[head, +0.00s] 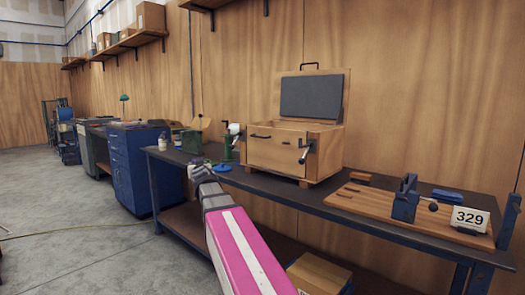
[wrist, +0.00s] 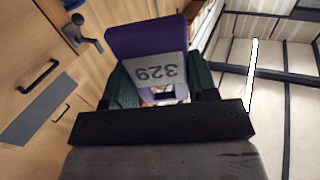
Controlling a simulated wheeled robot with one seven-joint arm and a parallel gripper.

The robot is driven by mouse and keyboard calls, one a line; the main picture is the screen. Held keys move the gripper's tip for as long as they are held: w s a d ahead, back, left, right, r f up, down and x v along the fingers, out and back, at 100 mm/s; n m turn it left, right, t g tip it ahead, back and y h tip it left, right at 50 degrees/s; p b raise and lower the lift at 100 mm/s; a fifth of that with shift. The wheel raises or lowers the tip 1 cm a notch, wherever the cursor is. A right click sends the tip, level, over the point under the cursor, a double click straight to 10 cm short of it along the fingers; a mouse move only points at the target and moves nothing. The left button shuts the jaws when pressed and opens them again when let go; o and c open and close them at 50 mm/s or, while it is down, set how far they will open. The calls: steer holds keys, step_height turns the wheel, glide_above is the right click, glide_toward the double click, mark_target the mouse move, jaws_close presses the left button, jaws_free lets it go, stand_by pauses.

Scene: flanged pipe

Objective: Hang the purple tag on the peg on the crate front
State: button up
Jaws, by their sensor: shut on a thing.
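The purple tag (wrist: 147,40) is held in my gripper (wrist: 165,95) in the wrist view, between two dark green fingers. It has a pale label reading 329, upside down in this view. In the head view my gripper (head: 198,172) is at the table's front edge, left of the wooden crate (head: 272,150); I cannot make out the tag there. The crate stands on the table with its lid open. A dark metal peg-like fitting (head: 306,150) sticks out from its front; in the wrist view this fitting (wrist: 82,32) is left of the tag, apart from it.
A black handle (head: 261,136) is also on the crate front. To its right on the table (head: 340,208) are a wooden board (head: 385,208) with a blue clamp (head: 405,198) and a white 329 card (head: 469,219). A blue disc (head: 223,168) and green vise-like tool (head: 231,145) lie near my gripper.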

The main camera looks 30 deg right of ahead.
steer(key=shift+w+d+f, duration=0.2)
steer(key=shift+w, duration=0.1)
steer(key=m+g+h, duration=1.4)
steer(key=m+h, duration=0.1)
steer(key=h, duration=0.2)
glide_toward(290, 146)
steer(key=s+a+r, duration=0.2)
steer(key=s+a, duration=0.1)
steer(key=a, duration=0.1)
steer(key=shift+w+d+f, duration=0.15)
steer(key=shift+w+d, duration=0.5)
steer(key=shift+d, duration=0.9)
steer(key=shift+w+d+f, duration=0.1)
steer(key=shift+w+d, duration=0.55)
steer(key=shift+d, duration=0.9)
steer(key=shift+w+d+f, duration=0.15)
steer(key=shift+w+d, duration=0.5)
steer(key=shift+d, duration=0.85)
steer(key=shift+w+d+f, duration=0.15)
steer(key=shift+w+d, duration=0.1)
steer(key=shift+d, duration=0.3)
